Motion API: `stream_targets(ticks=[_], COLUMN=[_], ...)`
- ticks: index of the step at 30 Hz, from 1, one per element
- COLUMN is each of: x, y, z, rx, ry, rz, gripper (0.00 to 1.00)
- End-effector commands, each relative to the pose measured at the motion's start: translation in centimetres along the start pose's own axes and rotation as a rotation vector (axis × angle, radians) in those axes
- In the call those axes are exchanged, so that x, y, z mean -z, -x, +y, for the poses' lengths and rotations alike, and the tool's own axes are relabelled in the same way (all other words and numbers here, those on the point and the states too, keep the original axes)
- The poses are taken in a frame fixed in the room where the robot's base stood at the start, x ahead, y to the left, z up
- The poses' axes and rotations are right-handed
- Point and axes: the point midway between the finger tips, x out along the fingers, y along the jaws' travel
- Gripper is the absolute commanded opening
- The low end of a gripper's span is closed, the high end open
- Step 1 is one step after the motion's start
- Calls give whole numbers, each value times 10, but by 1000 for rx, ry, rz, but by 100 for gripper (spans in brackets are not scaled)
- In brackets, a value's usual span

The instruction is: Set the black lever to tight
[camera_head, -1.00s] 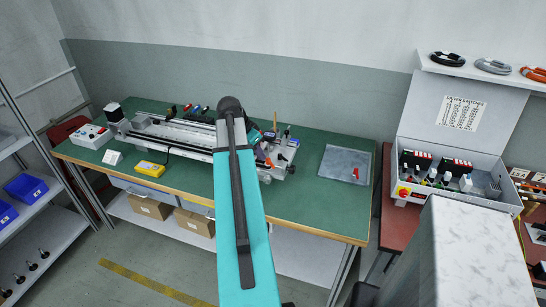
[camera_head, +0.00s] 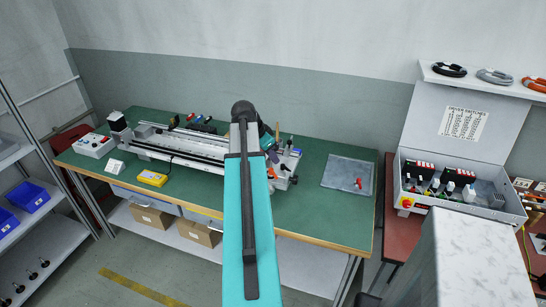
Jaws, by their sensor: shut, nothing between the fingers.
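The gantry (camera_head: 185,146) is a long silver rail machine on the green workbench. Its right end (camera_head: 287,163) carries several small parts, and a small dark part (camera_head: 294,180) shows at its front corner. I cannot tell which part is the black lever, nor how it is set. My teal arm reaches up the middle of the picture and covers part of the gantry's right side. A bit of my wrist shows just right of the arm, over the right end of the gantry. My gripper's fingers are hidden, so I cannot see whether they touch anything.
On the green bench (camera_head: 325,220) lie a grey mat (camera_head: 341,173) with a small red item, a yellow device (camera_head: 152,178) and a white button box (camera_head: 94,145). An open switch cabinet (camera_head: 460,185) stands at right. The bench front right is clear.

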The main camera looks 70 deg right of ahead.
Motion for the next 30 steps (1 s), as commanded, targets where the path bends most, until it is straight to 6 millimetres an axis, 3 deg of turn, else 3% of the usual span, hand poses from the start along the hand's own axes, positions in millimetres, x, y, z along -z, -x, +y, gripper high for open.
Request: stream_targets(ticks=[21, 30], x=[0, -1], y=[-68, -83], z=[-1, 0], rx=[0, 1], ry=[2, 2], rz=[-1, 0], gripper=[0, 0])
